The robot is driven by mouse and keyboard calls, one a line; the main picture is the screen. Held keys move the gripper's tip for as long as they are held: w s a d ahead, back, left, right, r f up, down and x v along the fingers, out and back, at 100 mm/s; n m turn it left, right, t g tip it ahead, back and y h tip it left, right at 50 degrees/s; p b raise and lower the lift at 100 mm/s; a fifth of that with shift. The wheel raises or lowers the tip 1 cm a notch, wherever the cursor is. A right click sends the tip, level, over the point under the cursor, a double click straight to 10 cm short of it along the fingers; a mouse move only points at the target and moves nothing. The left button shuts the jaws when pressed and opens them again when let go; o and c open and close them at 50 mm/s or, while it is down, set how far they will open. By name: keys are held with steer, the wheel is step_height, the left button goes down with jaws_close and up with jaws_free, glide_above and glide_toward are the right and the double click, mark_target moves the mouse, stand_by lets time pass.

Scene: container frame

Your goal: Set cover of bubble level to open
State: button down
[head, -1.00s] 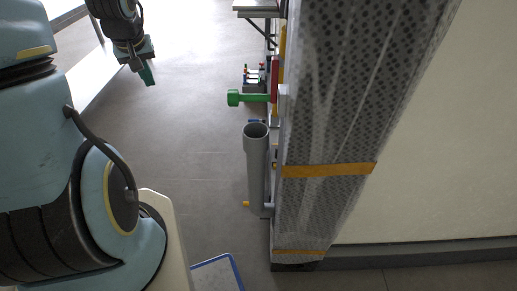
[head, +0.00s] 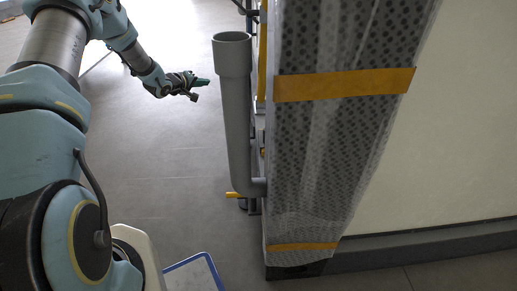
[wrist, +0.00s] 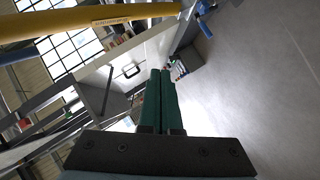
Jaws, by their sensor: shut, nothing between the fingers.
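I cannot make out the bubble level or its cover in either view. My gripper (head: 203,83) is in the upper middle of the head view, pointing right, left of the grey upright pipe. In the wrist view, its two dark green fingers (wrist: 160,76) lie side by side, shut and empty. They point toward a dark box with small coloured parts (wrist: 179,68), which lies well beyond them.
The grey pipe (head: 236,110) with an open top stands beside a plastic-wrapped post with orange bands (head: 345,85). A small yellow handle (head: 235,195) sticks out low on the pipe. A yellow bar (wrist: 90,20) crosses the wrist view's upper left.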

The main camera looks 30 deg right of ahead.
steer(key=s+d+f+g+h+b, duration=0.2)
steer(key=d+f+b, duration=0.15)
steer(key=f, duration=0.45)
steer(key=s+d+f+g+h+b, duration=0.25)
steer(key=f+b, duration=0.25)
steer(key=f, duration=0.3)
steer(key=s+d+f+g+h+b, duration=0.1)
steer(key=s+d+f+h+b, duration=0.2)
steer(key=f, duration=0.5)
steer(key=shift+y, duration=0.35)
steer(key=d+b, duration=0.2)
steer(key=d, duration=0.1)
steer(key=d+b, duration=0.2)
steer(key=d, duration=0.2)
steer(key=d+b, duration=0.2)
steer(key=d, duration=0.1)
steer(key=shift+w+d+f, duration=0.15)
steer(key=shift+w+d, duration=0.05)
steer(key=shift+w, duration=0.2)
steer(key=shift+s+a, duration=0.25)
steer(key=shift+s, duration=0.7)
steer(key=shift+s+a, duration=0.2)
steer(key=shift+s, duration=0.75)
